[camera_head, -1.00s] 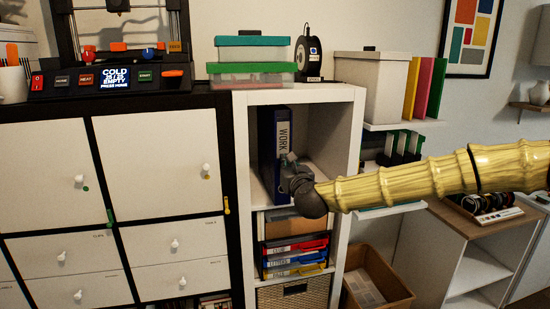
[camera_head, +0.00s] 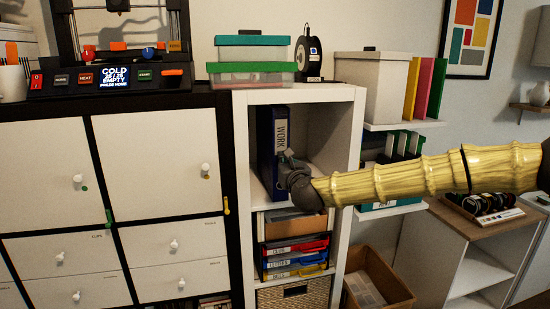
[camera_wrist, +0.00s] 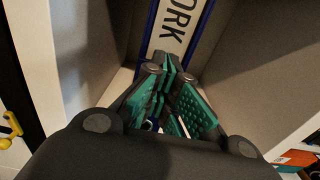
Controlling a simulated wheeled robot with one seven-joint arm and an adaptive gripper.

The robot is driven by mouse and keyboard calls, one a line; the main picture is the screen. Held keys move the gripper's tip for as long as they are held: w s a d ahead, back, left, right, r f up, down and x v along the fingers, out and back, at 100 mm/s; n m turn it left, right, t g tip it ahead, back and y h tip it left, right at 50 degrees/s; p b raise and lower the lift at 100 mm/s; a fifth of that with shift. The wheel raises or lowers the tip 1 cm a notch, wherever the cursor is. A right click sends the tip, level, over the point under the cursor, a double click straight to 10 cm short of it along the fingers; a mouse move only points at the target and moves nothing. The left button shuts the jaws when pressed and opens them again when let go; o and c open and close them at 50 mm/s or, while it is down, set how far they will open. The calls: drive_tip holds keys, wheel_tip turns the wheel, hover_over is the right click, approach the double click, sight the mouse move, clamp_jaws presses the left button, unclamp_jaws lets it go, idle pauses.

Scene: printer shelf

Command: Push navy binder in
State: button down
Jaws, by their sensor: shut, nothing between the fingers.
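The navy binder (camera_head: 266,145) stands upright at the left side of the top compartment of the white shelf (camera_head: 357,130), with its white WORK label facing out. My gripper (camera_head: 286,160) is at the lower part of the binder's spine, and its dark body hides the spine's lower right. In the wrist view the binder (camera_wrist: 172,35) is straight ahead of the green-padded fingers (camera_wrist: 172,85), whose tips are at or very near the spine. I cannot tell whether they touch it. The fingers are shut and hold nothing.
Beside the binder, the compartment is empty to the right (camera_head: 318,135). Below are a box and several colored trays (camera_head: 296,252). A dark-framed cabinet (camera_head: 160,165) adjoins on the left. Wall shelves with files (camera_head: 400,125) and a cardboard box (camera_head: 380,275) are on the right.

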drive_tip(key=b+v, duration=0.3)
drive_tip(key=v, duration=0.9)
drive_tip(key=shift+b, duration=0.3)
idle(0.7)
